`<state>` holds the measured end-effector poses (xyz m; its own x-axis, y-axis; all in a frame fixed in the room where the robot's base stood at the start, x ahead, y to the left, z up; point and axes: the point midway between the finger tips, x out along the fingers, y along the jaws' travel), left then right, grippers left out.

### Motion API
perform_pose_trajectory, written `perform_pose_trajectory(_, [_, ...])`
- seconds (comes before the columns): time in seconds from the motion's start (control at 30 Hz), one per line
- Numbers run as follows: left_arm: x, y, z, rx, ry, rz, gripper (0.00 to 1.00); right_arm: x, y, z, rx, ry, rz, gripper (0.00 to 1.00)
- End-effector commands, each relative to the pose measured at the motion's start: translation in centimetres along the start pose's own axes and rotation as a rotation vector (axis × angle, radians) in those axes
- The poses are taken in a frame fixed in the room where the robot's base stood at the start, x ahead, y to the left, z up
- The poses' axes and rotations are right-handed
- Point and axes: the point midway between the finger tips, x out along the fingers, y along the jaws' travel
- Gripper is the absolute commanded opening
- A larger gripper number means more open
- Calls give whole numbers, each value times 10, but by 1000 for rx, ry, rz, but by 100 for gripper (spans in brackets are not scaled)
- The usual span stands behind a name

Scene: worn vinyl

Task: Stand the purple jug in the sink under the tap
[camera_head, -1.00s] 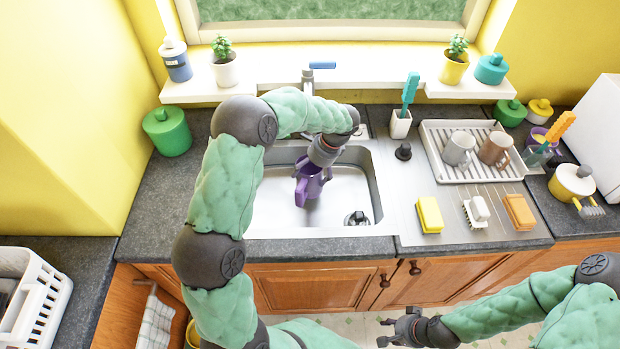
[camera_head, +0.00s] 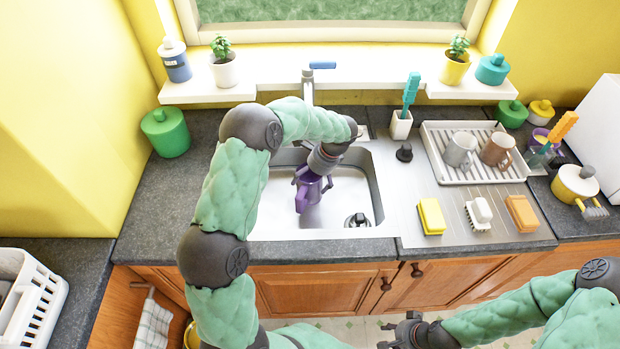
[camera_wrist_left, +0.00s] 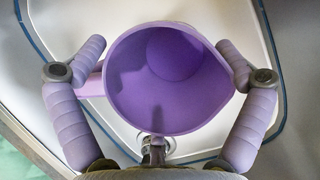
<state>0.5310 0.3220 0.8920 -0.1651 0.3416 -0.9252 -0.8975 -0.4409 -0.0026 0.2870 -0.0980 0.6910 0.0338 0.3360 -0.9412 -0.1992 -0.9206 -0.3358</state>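The purple jug (camera_head: 309,194) is inside the sink basin (camera_head: 264,215), toward its middle, with its handle toward the lower left. In the left wrist view I look into its empty mouth (camera_wrist_left: 168,85). My left gripper (camera_head: 314,184) is around the jug with its fingers spread on either side; they look apart from its wall, though the right finger is very close to the rim. The tap (camera_head: 308,84) stands behind the sink with a blue lever; its spout is hidden by my left arm. The jug's base contact is unclear. My right gripper (camera_head: 399,331) is open and empty before the cupboards.
A dark drain fitting (camera_head: 358,220) lies right of the jug. A yellow sponge (camera_head: 431,216), a brush and an orange sponge lie on the drainer. A rack (camera_head: 455,176) holds two mugs. A brush holder (camera_head: 401,125) stands right of the tap. A green canister (camera_head: 166,132) stands left.

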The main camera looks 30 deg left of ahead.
Motion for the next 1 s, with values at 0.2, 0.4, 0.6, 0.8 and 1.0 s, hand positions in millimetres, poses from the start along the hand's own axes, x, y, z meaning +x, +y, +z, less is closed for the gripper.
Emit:
perform_pose_trajectory(0.2, [-1,0,0,0,0,0,100,0,0,0,0,0,0,40])
perform_pose_trajectory(0.4, [-21,-1,2,1,1,-3,100,-6,-2,0,0,0,0,40])
perform_pose_trajectory(0.6, [-54,0,2,1,0,-2,100,-15,-5,1,0,0,0,40])
perform_pose_trajectory(0.8, [-74,0,1,0,0,-1,100,-19,-7,1,0,0,0,40])
perform_pose_trajectory(1.0, [-78,0,1,0,0,0,100,-19,-7,1,0,0,0,40])
